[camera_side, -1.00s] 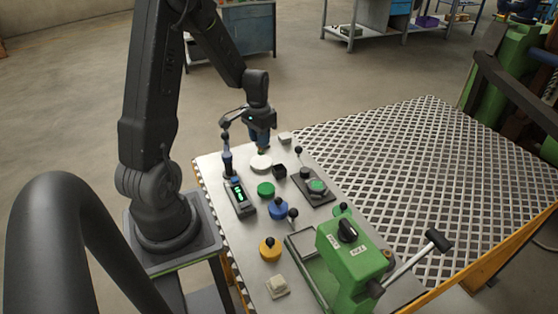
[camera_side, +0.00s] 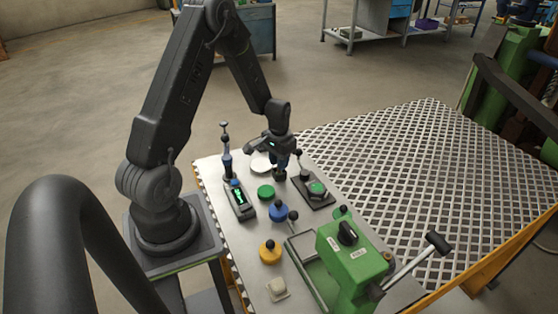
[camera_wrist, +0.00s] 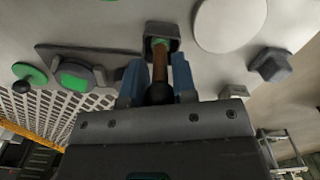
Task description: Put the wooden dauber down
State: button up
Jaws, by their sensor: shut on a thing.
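The wooden dauber (camera_wrist: 160,68) has a brown handle, a dark ball-shaped end towards me and a green tip. My gripper (camera_wrist: 158,62) is shut on it, with one blue finger on each side of the handle. The green tip shows within the outline of a small dark square cup (camera_wrist: 174,47); I cannot tell how deep it sits. In the side view my gripper (camera_side: 281,163) points down over the same dark cup (camera_side: 279,175). The dauber is mostly hidden there by the fingers.
A white disc (camera_side: 262,164) lies left of the cup. A dark plate with a green-topped fixture (camera_side: 314,189) stands close on the right. A display box (camera_side: 240,199), green disc (camera_side: 266,192), blue knobbed piece (camera_side: 278,210) and green press (camera_side: 350,262) stand nearer the camera.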

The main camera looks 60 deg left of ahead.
jog(key=shift+f, duration=0.15)
jog(key=o, duration=0.9)
notch_tip(320, 180, up, 12)
jog(key=shift+f, duration=0.1)
jog(key=s+d+r+m+t, duration=0.2)
jog(key=s+d+r+t, duration=0.15)
jog(key=d+r, duration=0.95)
jog(key=shift+s+d+r+m+t, duration=0.3)
jog(key=shift+s+d+r, duration=0.3)
jog(key=shift+s+d, duration=1.15)
jog(key=shift+s+d+r+m+t, duration=0.25)
jog(key=shift+s+d+r+t, duration=0.25)
jog(key=shift+s+d, duration=1.15)
jog(key=shift+s+d+r+m+t, duration=0.25)
jog(key=shift+s+d+r, duration=0.4)
jog(key=shift+s+d, duration=1.1)
